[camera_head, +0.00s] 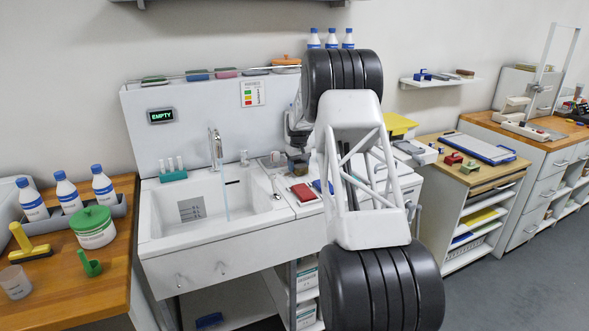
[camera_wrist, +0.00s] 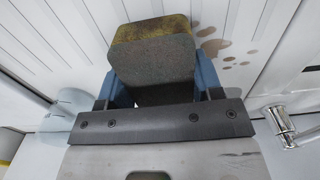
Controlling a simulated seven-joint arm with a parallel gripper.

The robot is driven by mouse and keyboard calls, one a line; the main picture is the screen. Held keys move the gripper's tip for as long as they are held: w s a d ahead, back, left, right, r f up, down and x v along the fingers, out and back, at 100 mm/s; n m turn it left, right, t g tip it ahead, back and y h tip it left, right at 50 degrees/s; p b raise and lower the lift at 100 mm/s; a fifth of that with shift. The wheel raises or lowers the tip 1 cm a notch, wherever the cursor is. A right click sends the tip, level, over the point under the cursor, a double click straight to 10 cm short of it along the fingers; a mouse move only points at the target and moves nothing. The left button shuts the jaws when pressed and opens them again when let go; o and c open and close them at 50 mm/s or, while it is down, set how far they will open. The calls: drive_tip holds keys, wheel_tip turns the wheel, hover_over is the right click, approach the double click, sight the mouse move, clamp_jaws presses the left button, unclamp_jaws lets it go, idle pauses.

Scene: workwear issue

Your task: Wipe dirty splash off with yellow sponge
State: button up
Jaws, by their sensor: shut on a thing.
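My gripper (camera_wrist: 160,88) is shut on a block-shaped sponge (camera_wrist: 152,62), its blue fingers on either side of it. The sponge's near face looks grey and its far face dull yellow. A dirty brown splash (camera_wrist: 214,47) of several spots lies on the white ribbed surface just right of the sponge in the wrist view. Part of it may be hidden behind the sponge. In the head view my gripper (camera_head: 297,150) is low over the right end of the sink unit, with the dark-looking sponge (camera_head: 297,167) below it. I cannot tell whether the sponge touches the surface. My arm hides much there.
The sink basin (camera_head: 222,205) with a tap (camera_head: 215,150) lies left of the gripper. A red block (camera_head: 303,192) lies in front of it. A metal fitting (camera_wrist: 283,122) is at the wrist view's right. Bottles (camera_head: 332,38) stand on the ledge behind.

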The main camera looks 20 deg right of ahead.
drive_tip(key=shift+r, duration=3.5)
drive_tip(key=o, duration=0.5)
drive_tip(key=c, duration=0.5)
drive_tip(key=shift+w, duration=0.3)
